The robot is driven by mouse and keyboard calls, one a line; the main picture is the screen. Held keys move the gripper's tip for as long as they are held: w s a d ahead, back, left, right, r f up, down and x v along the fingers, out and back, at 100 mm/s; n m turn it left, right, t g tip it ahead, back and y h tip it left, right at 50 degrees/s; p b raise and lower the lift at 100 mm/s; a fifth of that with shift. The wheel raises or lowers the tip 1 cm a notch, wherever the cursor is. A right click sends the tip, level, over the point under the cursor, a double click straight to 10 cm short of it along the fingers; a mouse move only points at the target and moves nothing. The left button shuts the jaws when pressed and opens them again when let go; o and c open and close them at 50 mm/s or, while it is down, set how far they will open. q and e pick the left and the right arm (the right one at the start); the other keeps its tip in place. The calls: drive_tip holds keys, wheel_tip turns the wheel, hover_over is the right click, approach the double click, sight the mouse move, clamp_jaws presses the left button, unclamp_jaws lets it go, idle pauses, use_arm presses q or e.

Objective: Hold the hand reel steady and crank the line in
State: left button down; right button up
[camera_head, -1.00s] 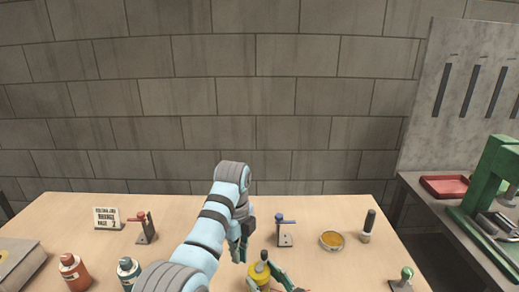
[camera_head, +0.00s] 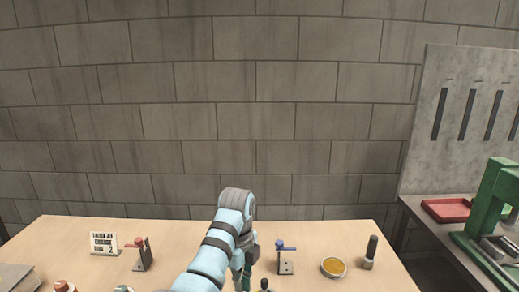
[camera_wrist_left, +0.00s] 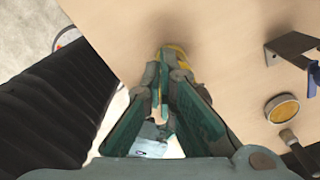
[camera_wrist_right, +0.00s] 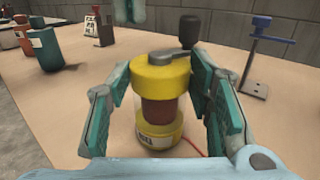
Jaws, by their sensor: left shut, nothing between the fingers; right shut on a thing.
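The hand reel (camera_wrist_right: 160,76) stands upright in the right wrist view, with yellow ends and a brown spool. Its grey crank arm (camera_wrist_right: 163,57) carries a dark knob (camera_wrist_right: 188,31) on the far right side. A red line trails from the reel onto the table. My right gripper (camera_wrist_right: 157,80) is shut around the reel, one finger on each side. My left gripper (camera_wrist_left: 167,68) is shut and empty; its tips are near a yellow part of the reel (camera_wrist_left: 176,52), mostly hidden behind them. In the head view my left gripper (camera_head: 240,276) is by the lower edge.
A blue-handled stand (camera_head: 285,260), a yellow-filled round dish (camera_head: 333,267) and a dark-handled tool (camera_head: 370,253) stand to the right on the table. A sign (camera_head: 104,243) and a red-handled stand (camera_head: 142,255) are at left. Bottles (camera_wrist_right: 45,47) show in the right wrist view.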

use_arm(q)
drive_tip(key=shift+d, duration=0.15)
idle(0.4)
drive_tip(key=shift+a+r, duration=0.6)
drive_tip(key=shift+r, duration=2.85)
wheel_tip(320, 180, down, 7)
drive_tip(key=shift+d, duration=0.6)
